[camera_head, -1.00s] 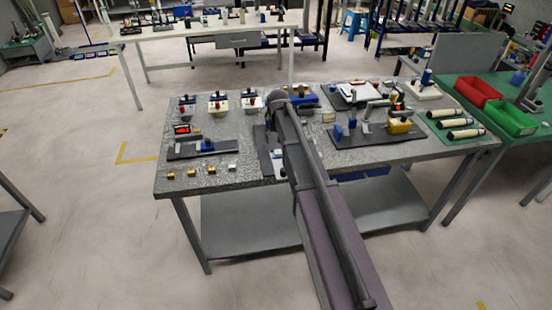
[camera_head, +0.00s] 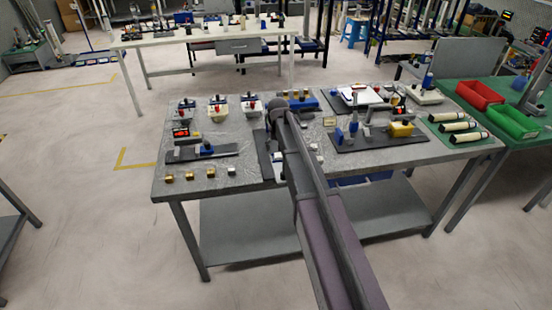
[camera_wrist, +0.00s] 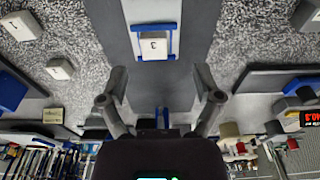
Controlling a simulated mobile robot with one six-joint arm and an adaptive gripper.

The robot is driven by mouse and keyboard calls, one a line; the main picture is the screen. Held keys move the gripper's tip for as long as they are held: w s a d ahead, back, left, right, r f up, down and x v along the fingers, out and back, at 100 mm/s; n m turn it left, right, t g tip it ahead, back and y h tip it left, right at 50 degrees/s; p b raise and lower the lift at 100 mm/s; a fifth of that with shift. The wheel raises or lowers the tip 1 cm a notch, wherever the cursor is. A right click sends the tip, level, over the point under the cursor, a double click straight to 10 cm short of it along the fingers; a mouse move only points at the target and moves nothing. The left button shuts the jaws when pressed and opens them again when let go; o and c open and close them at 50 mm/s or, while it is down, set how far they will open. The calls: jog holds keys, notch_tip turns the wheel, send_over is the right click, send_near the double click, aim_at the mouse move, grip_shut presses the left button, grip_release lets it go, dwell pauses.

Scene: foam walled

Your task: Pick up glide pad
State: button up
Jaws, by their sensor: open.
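Small white blocks are the likeliest glide pads, but I cannot tell which one is meant. In the wrist view, a white block marked 3 (camera_wrist: 154,46) sits between blue rails on a dark grey strip (camera_wrist: 192,28). A white block marked 1 (camera_wrist: 60,69) and another white block (camera_wrist: 21,26) lie on the speckled tabletop to the left. My gripper (camera_wrist: 161,88) is open and empty. Its fingers are spread below the block marked 3 in the picture, apart from it. In the head view my arm hides the fingers.
The grey workbench (camera_head: 240,182) holds a dark fixture board (camera_head: 378,141) at right and a slide rail (camera_head: 200,153) at left. Several brass blocks (camera_head: 189,176) line the front left edge. A green table (camera_head: 510,130) with red and green bins adjoins at right.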

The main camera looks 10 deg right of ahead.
aim_at(278, 155)
jog(key=shift+w+d+f+b, duration=0.2)
jog(key=shift+f+b, duration=0.55)
jog(key=shift+f, duration=0.1)
jog(key=shift+w+d+f+b, duration=0.15)
jog(key=shift+w+f+b, duration=0.05)
jog(key=shift+f+b, duration=1.4)
jog(key=shift+f, duration=0.05)
jog(key=c, duration=1.1)
jog(key=shift+r, duration=0.2)
notch_tip(278, 155, up, 4)
jog(key=p, duration=0.4)
jog(key=shift+f, duration=0.15)
jog(key=s, duration=1)
jog(key=s+r+p, duration=0.1)
jog(key=s, duration=0.5)
jog(key=shift+a, duration=0.35)
